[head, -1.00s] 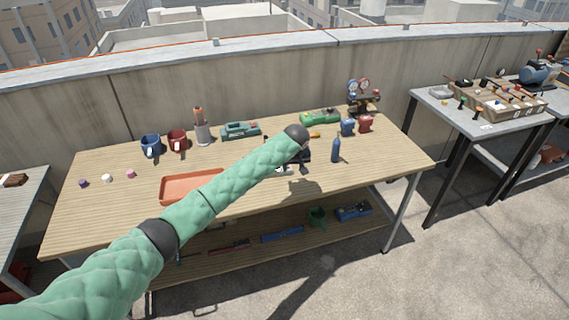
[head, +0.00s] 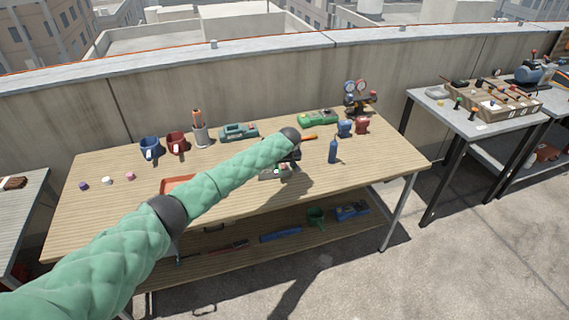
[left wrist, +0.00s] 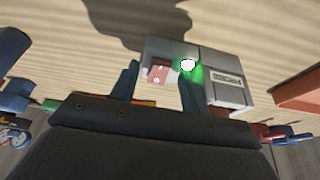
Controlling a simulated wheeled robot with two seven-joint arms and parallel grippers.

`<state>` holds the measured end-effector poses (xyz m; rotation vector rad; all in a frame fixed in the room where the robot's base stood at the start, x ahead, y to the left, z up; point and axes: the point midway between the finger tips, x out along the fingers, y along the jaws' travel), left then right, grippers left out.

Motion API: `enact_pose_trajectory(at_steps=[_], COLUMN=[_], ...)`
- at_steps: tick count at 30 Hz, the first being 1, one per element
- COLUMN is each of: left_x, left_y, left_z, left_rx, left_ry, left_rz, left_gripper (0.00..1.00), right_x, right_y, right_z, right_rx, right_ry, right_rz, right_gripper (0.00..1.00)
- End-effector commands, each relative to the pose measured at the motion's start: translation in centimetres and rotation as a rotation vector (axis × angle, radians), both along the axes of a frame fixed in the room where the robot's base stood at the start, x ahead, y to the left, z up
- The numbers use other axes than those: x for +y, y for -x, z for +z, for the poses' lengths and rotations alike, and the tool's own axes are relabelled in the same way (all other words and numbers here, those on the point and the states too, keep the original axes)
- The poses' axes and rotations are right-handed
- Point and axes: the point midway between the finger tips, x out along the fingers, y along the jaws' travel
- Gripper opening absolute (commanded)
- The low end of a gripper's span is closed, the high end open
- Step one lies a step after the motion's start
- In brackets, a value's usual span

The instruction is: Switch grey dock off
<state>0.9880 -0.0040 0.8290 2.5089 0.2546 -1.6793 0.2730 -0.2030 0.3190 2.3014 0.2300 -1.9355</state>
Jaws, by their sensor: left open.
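The grey dock (head: 272,174) sits on the wooden workbench near its front middle, partly hidden by my left arm in the head view. In the left wrist view the grey dock (left wrist: 216,62) shows a lit green lamp (left wrist: 188,65), a small red switch (left wrist: 158,74) and a printed label (left wrist: 228,80). My left gripper (left wrist: 158,92) is open, its two dark blue fingers over the dock's near side. The red switch appears between the fingertips; I cannot tell whether they touch the dock. In the head view the left gripper (head: 294,156) is mostly hidden behind the wrist.
An orange tray (head: 176,184) lies left of the dock, partly behind my arm. Green devices (head: 238,132), mugs (head: 150,147) and a gauge stand (head: 358,98) are farther back. The bench's right front is clear.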

Motion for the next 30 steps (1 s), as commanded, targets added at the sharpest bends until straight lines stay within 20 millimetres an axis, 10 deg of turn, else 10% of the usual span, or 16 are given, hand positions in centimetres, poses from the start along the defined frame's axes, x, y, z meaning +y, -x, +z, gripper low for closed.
enact_pose_trajectory(at_steps=[11,18,30], left_x=[0.06,0.05,0.04], left_y=[-0.17,-0.16,-0.87], left_z=[-0.4,-0.38,-0.11], left_rx=[-0.001,-0.001,0.162], left_ry=[0.0,0.0,0.034], left_rz=[0.0,0.0,0.004], left_gripper=[0.43,0.0,0.0], right_x=[-0.18,-0.33,0.17], right_y=[0.06,0.01,-0.29], right_z=[-0.24,-0.24,0.38], right_rx=[-0.001,-0.001,0.004], right_ry=[0.002,0.003,-0.001], right_rz=[0.001,0.0,-0.002], right_gripper=[0.0,0.0,0.0])
